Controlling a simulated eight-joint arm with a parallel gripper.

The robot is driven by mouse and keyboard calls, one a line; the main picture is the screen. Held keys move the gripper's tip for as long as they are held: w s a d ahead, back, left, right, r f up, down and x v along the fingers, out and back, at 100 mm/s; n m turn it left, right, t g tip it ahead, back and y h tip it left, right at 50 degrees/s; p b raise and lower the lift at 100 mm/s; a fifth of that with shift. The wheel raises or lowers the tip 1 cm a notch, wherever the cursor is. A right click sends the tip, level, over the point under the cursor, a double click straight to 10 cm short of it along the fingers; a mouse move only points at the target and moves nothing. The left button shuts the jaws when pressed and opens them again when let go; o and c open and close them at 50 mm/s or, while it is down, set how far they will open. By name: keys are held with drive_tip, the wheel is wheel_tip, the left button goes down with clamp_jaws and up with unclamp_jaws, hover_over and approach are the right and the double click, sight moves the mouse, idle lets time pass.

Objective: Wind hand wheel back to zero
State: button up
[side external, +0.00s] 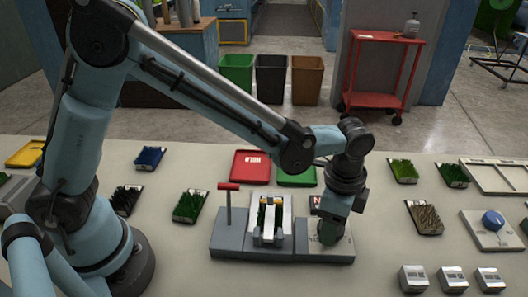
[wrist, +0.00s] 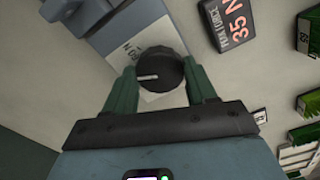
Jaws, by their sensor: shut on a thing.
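The hand wheel (wrist: 160,66) is a dark round knob with one white line, seen in the wrist view. The line points left in that picture. A pale plate (wrist: 152,98) with partly hidden lettering lies beneath it. My gripper (wrist: 161,82) is shut on the wheel, one green finger on each side. In the side view my gripper (side external: 331,233) points down over the right end of a grey test fixture (side external: 230,246) and hides the wheel.
A red-handled post (side external: 228,205) stands on the fixture's left, beside a pale clamp holding a green turf piece. A red tray (side external: 251,165) marked "HOLD" and a green tray (side external: 297,177) lie behind. Turf samples and a blue-knobbed plate (side external: 493,220) lie around the bench.

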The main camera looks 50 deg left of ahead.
drive_tip(key=n, duration=0.5)
drive_tip(key=shift+n, duration=0.3)
drive_tip(key=n, duration=0.4)
drive_tip(key=shift+n, duration=0.3)
drive_tip(key=n, duration=0.9)
drive_tip(key=shift+n, duration=0.4)
drive_tip(key=o, duration=1)
drive_tip(key=shift+o, duration=0.2)
wheel_tip(320, 180, up, 12)
